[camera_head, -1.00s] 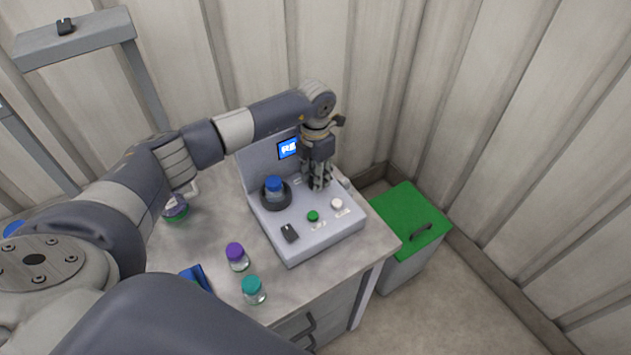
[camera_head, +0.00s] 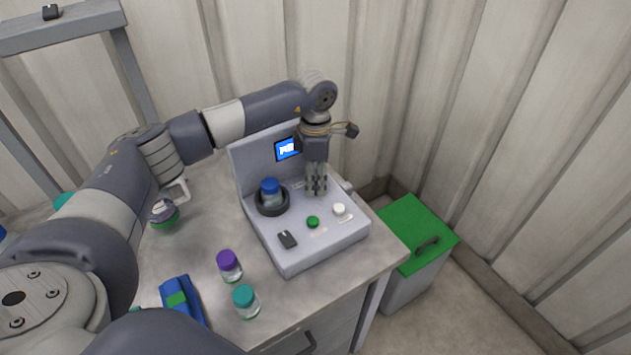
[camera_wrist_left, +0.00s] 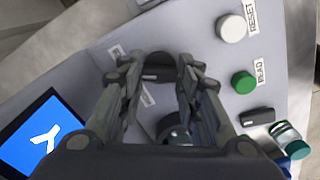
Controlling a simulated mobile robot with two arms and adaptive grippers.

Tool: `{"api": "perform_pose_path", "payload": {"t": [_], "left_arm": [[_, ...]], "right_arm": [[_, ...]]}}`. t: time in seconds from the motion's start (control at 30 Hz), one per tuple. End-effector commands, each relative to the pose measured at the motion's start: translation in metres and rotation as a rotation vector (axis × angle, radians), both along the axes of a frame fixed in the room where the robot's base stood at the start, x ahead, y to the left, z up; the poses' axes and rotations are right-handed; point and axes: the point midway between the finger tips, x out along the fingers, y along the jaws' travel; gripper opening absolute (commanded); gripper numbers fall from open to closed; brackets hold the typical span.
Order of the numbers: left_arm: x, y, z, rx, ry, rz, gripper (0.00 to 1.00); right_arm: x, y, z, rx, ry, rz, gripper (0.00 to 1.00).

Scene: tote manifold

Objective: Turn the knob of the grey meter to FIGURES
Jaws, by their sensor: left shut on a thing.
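The grey meter (camera_head: 330,240) stands on the table, its back panel carrying a small blue screen (camera_head: 287,149) with white characters, partly covered by my arm. My left gripper (camera_head: 316,190) points down at the rear right of the meter's deck. In the left wrist view its fingers are closed around the dark round knob (camera_wrist_left: 160,73). The screen (camera_wrist_left: 42,137) shows partly in the wrist view, with a white glyph. I cannot read the knob's setting. My right gripper is not in view.
The deck holds a blue-capped bottle (camera_head: 270,188) in a black ring, a green READ button (camera_head: 313,222), a white RESET button (camera_head: 339,209) and a small black piece (camera_head: 287,239). Purple-capped (camera_head: 229,266) and teal-capped (camera_head: 246,302) bottles stand in front. A green-lidded bin (camera_head: 413,232) is at right.

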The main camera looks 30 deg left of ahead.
Motion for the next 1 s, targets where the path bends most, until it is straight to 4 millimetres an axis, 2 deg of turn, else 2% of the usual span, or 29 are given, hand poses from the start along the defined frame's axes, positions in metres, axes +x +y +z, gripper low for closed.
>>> {"api": "perform_pose_path", "payload": {"t": [0.5, 0.53, 0.6, 1.0], "left_arm": [[-0.0002, -0.0001, 0.0001, 0.0, 0.001, -0.019, 0.08], [-0.0002, -0.0001, 0.0001, 0.0, 0.0, -0.019, 0.38], [-0.0002, -0.0001, 0.0001, 0.0, 0.0, -0.018, 0.52], [0.0004, -0.0001, 0.0048, 0.0, -0.001, -0.017, 0.52]], "right_arm": [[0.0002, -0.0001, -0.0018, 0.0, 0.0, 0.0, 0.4], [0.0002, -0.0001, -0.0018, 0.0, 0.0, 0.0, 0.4], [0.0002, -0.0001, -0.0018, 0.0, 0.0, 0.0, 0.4], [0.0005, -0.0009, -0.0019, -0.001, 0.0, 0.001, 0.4]]}}
